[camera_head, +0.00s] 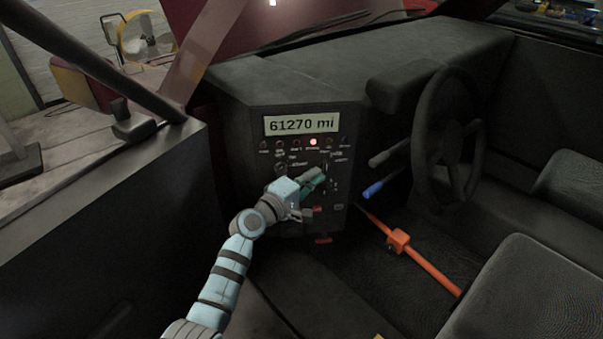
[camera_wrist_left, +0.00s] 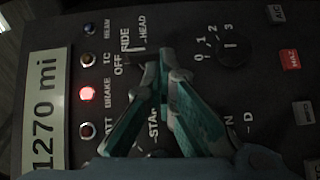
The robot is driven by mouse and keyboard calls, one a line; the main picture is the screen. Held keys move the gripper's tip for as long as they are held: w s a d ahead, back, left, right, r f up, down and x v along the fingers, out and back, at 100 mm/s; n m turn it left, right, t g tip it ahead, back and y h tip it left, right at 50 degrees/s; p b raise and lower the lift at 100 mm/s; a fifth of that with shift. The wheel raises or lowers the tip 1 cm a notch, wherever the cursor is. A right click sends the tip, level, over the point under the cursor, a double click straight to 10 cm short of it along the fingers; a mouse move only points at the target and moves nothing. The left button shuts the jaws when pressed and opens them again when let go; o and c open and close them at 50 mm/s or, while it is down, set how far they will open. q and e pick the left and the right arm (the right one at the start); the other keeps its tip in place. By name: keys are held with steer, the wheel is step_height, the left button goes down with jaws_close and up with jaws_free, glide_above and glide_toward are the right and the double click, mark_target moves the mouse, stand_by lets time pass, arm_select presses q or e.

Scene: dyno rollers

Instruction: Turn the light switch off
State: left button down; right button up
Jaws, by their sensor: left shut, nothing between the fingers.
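The light switch area, with its OFF, SIDE and HEAD labels (camera_wrist_left: 127,46), is on the dark dash panel in the left wrist view. The switch's knob is dark and hard to make out, and my fingers may partly cover it, so its setting cannot be read. My left gripper (camera_wrist_left: 165,65) is shut and empty, its fingertips together just beside the OFF label. Whether they touch the switch I cannot tell. In the head view, my left gripper (camera_head: 316,175) is in front of the panel, below the mileage display. My right gripper is in neither view.
The panel (camera_head: 272,219) has a display (camera_head: 297,125) reading 61270 mi and a lit red BRAKE lamp (camera_wrist_left: 86,94). A numbered dial (camera_wrist_left: 233,52) is beside the light labels. The steering wheel (camera_head: 443,117), a blue-handled lever (camera_head: 379,188) and an orange bar (camera_head: 428,264) stand to the right.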

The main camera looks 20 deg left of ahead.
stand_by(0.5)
arm_select(q)
steer(key=shift+s, duration=0.1)
steer(key=f+v, duration=0.1)
steer(key=v, duration=1.1)
steer(key=a+f+m+g+y+p, duration=0.1)
steer(key=a+f+m+g+y, duration=0.35)
steer(key=f, duration=1.15)
steer(key=s+a+f+m+g+y+p, duration=0.1)
steer(key=s+a+f+m, duration=0.15)
steer(key=s+f, duration=0.4)
steer(key=s+a+f+m+g+y+p, duration=0.2)
steer(key=s+a+f, duration=0.2)
steer(key=s+f, duration=0.3)
steer(key=s+d+f+m+g+p, duration=0.1)
steer(key=s+f, duration=0.3)
steer(key=s, duration=0.7)
steer(key=s+d+f+m+g+p, duration=0.1)
steer(key=s+f+g+p, duration=0.1)
steer(key=s, duration=0.9)
steer(key=s+d+f+m+g+p, duration=0.1)
steer(key=s+f+g, duration=0.3)
steer(key=s, duration=0.7)
steer(key=shift+s+f+m, duration=0.15)
steer(key=shift+f+m, duration=0.45)
steer(key=shift+f, duration=0.25)
